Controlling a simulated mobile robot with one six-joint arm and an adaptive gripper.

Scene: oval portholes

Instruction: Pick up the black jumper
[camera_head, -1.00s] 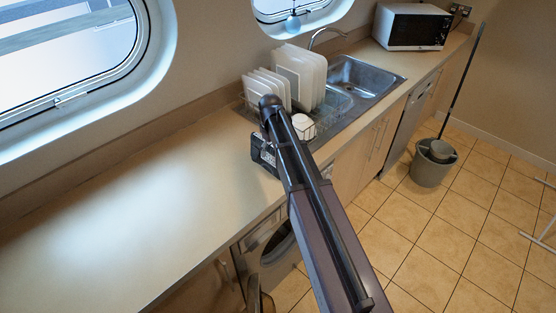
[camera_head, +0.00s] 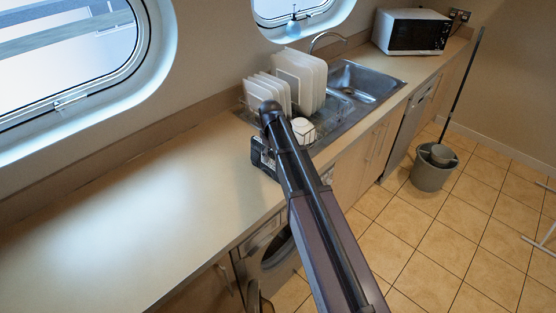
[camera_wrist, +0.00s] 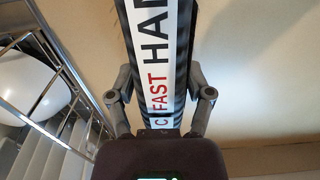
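I see no garment that I can identify as a black jumper. In the wrist view, a black item with a white label (camera_wrist: 157,60), lettered partly "FAST HAR", runs up the middle. My gripper (camera_wrist: 160,78) has its fingers apart, one along each side of this item. The fingertips are close to its edges; I cannot tell whether they press on it. In the head view, my arm reaches over the counter beside the dish rack. A small black piece with pale markings (camera_head: 262,157) shows beside the arm's end, at the counter's front edge; I cannot tell what it is.
A dish rack with white plates (camera_head: 300,78) and a white cup (camera_head: 303,130) stands just beyond my arm's end; its wires (camera_wrist: 50,75) show at left in the wrist view. Beyond are the sink (camera_head: 362,82) and microwave (camera_head: 412,32). The counter (camera_head: 130,210) is bare at left.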

